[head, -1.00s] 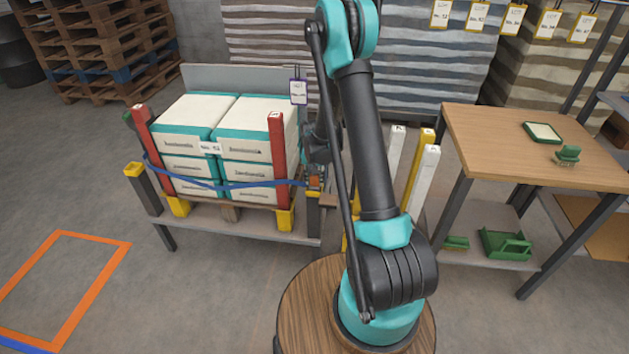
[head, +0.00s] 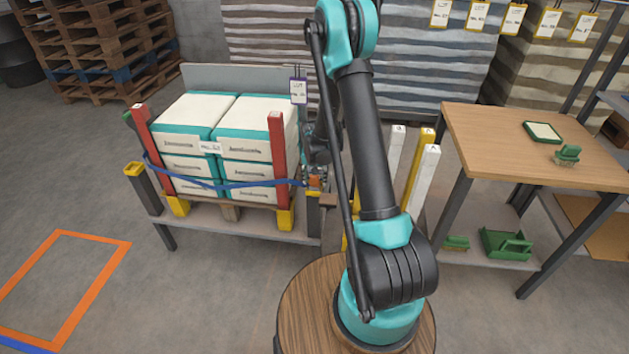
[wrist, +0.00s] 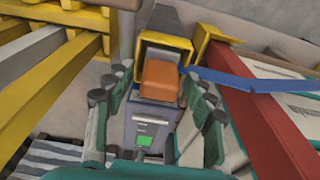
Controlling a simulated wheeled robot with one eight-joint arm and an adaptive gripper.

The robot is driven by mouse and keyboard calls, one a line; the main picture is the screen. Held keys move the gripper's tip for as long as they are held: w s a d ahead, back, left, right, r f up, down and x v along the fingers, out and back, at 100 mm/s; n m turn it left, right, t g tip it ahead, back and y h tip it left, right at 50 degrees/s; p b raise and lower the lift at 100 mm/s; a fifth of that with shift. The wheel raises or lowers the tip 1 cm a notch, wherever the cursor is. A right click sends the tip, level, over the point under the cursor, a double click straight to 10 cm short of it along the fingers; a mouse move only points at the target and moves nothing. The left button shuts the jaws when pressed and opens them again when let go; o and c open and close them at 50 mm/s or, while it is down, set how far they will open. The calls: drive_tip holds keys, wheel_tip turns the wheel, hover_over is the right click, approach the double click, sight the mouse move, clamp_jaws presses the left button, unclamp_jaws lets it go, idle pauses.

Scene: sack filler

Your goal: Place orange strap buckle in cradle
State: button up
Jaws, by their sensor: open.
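The orange strap buckle (wrist: 160,78) sits at the yellow-rimmed top of a dark post in the wrist view, between and just beyond my fingertips. The yellow-rimmed cradle (wrist: 178,48) surrounds it at the back and sides; whether the buckle is fully seated I cannot tell. The blue strap (wrist: 245,80) runs from beside the buckle to the right, past a red post. My gripper (wrist: 160,97) is open, with a finger on each side of the buckle. In the head view the buckle (head: 314,181) is small and partly hidden by my arm.
Stacked white-and-teal sacks (head: 245,147) stand between red posts (head: 277,150) on the bench. Yellow and white posts (head: 420,175) stand to the right of my arm. A wooden table (head: 490,140) is further right.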

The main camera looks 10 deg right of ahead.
sight(314, 189)
wheel_tip(314, 189, up, 11)
drive_tip(key=s, duration=0.2)
drive_tip(key=s+d+r+n+t, duration=0.1)
drive_tip(key=s+r, duration=0.3)
drive_tip(key=s, duration=0.3)
drive_tip(key=s+d+r+n, duration=0.1)
drive_tip(key=s+d+r, duration=0.1)
drive_tip(key=s+r, duration=0.3)
drive_tip(key=s+d+f+n+t, duration=0.1)
drive_tip(key=s, duration=1.5)
drive_tip(key=shift+s+f+n+y, duration=0.25)
drive_tip(key=shift+f+n+y, duration=0.05)
